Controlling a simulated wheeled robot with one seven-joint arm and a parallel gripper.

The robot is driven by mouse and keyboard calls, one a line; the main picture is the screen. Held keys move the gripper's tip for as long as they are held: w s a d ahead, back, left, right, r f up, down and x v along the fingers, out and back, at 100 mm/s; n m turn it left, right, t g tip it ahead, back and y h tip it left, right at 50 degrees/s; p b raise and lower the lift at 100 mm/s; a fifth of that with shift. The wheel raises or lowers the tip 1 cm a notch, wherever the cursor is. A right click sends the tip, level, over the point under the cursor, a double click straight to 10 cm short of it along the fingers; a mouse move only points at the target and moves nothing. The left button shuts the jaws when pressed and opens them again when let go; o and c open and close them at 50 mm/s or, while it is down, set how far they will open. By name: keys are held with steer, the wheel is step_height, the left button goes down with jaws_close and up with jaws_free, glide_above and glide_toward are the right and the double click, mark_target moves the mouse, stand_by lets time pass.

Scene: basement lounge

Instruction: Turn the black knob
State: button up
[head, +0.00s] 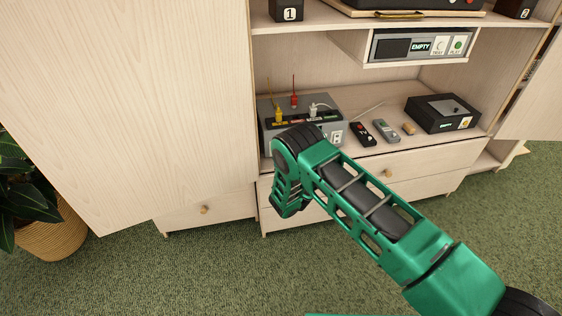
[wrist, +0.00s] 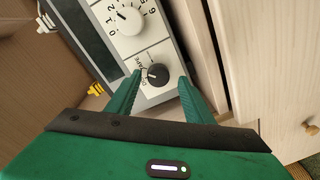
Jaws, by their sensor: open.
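The black knob (wrist: 158,74) is in the wrist view, on a pale panel on the side of a grey box. Lettering stands beside it, partly hidden by a finger. My gripper (wrist: 158,78) is open, with one green finger on each side of the knob in the picture. I cannot tell whether the fingers touch it. In the head view the grey box (head: 337,135) stands on the cabinet shelf. My arm's end covers part of it, and the knob and fingertips are hidden there.
A white dial (wrist: 129,20) with numbers sits above the knob. Yellow, red and white plugs rise from the box top. Two remotes (head: 385,130) and a black box (head: 442,113) lie to the right. A cabinet door (wrist: 205,60) stands close to the right finger.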

steer(key=v, duration=1)
stand_by(0.7)
steer(key=shift+s+d+f, duration=0.1)
steer(key=shift+s, duration=0.05)
